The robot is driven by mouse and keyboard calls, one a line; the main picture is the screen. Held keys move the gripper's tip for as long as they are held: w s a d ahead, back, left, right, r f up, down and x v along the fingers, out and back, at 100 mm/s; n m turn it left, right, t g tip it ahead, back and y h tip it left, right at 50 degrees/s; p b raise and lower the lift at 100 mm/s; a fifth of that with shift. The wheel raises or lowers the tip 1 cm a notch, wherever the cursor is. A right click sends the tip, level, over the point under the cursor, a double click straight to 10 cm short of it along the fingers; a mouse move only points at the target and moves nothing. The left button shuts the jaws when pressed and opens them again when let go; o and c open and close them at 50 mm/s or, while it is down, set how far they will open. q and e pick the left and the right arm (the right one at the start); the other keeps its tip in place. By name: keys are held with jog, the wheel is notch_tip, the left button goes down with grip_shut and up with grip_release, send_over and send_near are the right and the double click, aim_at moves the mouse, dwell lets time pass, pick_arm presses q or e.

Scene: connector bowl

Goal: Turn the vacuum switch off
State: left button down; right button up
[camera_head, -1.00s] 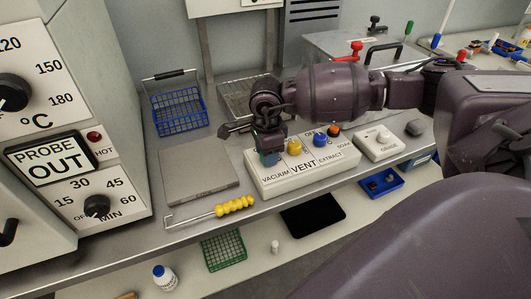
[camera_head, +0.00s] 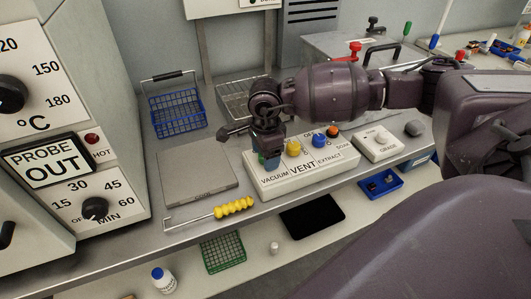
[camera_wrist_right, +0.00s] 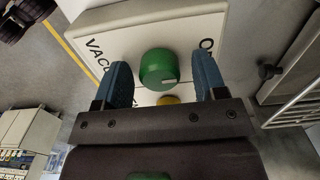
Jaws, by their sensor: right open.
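The vacuum switch is a green round knob (camera_wrist_right: 159,68) on a white control box, seen in the right wrist view beside the partly hidden "VACUUM" lettering. My right gripper (camera_wrist_right: 162,85) is open, with one blue finger on each side of the green knob and a gap showing on both sides. In the head view my right gripper (camera_head: 270,160) points down over the left end of the control box (camera_head: 304,175), above the word VACUUM, and hides the green knob. My left gripper is not in view.
Beside it on the box are a yellow knob (camera_head: 293,148), a blue knob (camera_head: 319,141) and an orange knob (camera_head: 333,130). A grey plate (camera_head: 199,180) lies to the left, and a yellow-handled tool (camera_head: 234,207) lies in front. A blue wire basket (camera_head: 178,110) stands behind.

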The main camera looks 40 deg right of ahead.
notch_tip(320, 180, up, 11)
jog(key=p, duration=0.1)
dwell(0.6)
jog(key=shift+f, duration=0.15)
